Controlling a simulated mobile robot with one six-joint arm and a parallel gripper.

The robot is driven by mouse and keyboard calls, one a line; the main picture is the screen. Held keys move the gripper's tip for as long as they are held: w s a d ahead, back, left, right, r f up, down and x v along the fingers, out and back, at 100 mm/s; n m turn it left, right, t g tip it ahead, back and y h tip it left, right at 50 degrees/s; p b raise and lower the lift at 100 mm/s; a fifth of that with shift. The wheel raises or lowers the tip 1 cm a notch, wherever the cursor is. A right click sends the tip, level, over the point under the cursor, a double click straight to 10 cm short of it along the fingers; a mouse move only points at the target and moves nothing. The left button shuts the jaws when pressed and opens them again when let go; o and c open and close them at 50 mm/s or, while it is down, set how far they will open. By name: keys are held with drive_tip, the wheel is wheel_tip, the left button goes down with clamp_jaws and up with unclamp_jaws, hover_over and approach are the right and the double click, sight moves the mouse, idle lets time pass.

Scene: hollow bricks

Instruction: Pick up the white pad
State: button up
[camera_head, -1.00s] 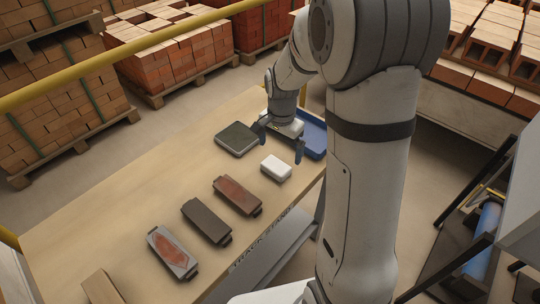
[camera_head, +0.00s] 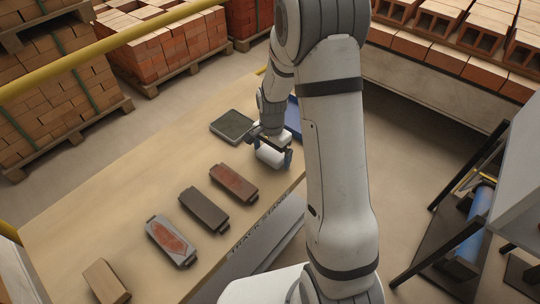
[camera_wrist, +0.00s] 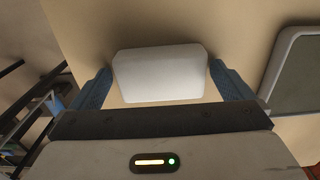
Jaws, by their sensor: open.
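The white pad (camera_head: 269,156) lies on the wooden table (camera_head: 130,190), near its right front edge. My gripper (camera_head: 270,153) is low over the pad, with a blue finger on each side of it. In the wrist view the white pad (camera_wrist: 160,73) sits between the two blue fingertips of my gripper (camera_wrist: 160,80). The fingers are open, with a narrow gap showing at each side of the pad. In the head view the gripper body hides part of the pad.
A dark green-topped plate (camera_head: 232,125) lies just behind the gripper, and also shows in the wrist view (camera_wrist: 300,75). A blue tray (camera_head: 293,118) stands beyond, partly hidden.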

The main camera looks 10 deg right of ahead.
sight(272, 153)
drive_tip(key=shift+c, duration=0.4)
drive_tip(key=c, duration=0.8)
drive_tip(key=shift+r, duration=0.1)
wheel_tip(272, 153, up, 10)
drive_tip(key=o, duration=0.4)
drive_tip(key=c, duration=0.3)
